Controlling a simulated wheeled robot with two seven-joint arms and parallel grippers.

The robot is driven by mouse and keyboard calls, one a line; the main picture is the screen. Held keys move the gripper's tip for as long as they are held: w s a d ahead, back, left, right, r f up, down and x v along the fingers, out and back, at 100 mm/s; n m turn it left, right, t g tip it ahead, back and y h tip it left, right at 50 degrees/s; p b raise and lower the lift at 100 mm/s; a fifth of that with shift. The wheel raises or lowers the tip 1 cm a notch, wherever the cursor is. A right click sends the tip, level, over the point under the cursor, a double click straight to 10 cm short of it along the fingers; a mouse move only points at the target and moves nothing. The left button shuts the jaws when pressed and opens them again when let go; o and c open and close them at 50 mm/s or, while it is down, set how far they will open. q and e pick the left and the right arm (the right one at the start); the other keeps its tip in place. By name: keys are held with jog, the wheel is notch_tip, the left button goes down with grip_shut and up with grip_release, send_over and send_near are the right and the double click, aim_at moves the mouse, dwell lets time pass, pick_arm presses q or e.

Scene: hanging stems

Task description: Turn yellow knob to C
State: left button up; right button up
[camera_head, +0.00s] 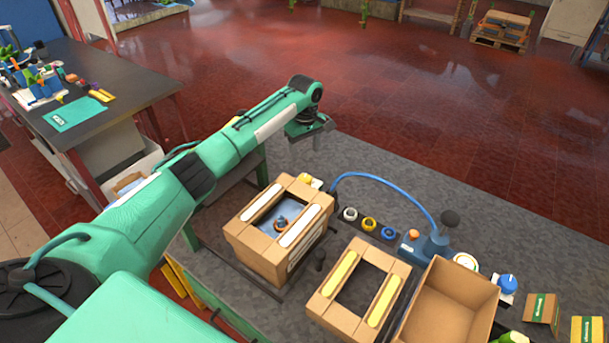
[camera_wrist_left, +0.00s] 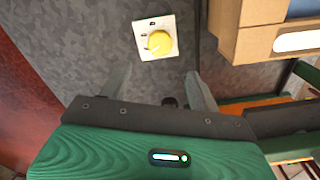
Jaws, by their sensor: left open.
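The yellow knob (camera_wrist_left: 159,42) sits on a white square plate (camera_wrist_left: 146,25) on the grey surface in the left wrist view. Small dark marks show on the plate, but I cannot read the letters or the knob's setting. In the head view the yellow knob (camera_head: 305,178) is small, just behind the left cardboard box. My left gripper (camera_wrist_left: 158,82) is open, with its two fingers apart and nothing between them; the knob lies beyond the fingertips, roughly between them in the picture. In the head view the left gripper (camera_head: 316,138) hangs above the mat, beyond the knob. My right gripper is not in view.
An open-topped cardboard box (camera_head: 262,243) stands close to the knob; its edge also shows in the left wrist view (camera_wrist_left: 240,40). Coloured rings (camera_head: 369,223), a blue device with a cable (camera_head: 435,243) and a blue knob (camera_head: 508,283) lie right. The grey mat (camera_head: 375,165) behind is clear.

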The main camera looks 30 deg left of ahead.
aim_at(305, 178)
pick_arm(q)
notch_tip(305, 178, down, 10)
jog(key=shift+r+p, duration=0.1)
jog(key=shift+p, duration=0.9)
jog(key=shift+f, duration=0.8)
jog(key=shift+c, duration=0.2)
jog(key=c, duration=0.9)
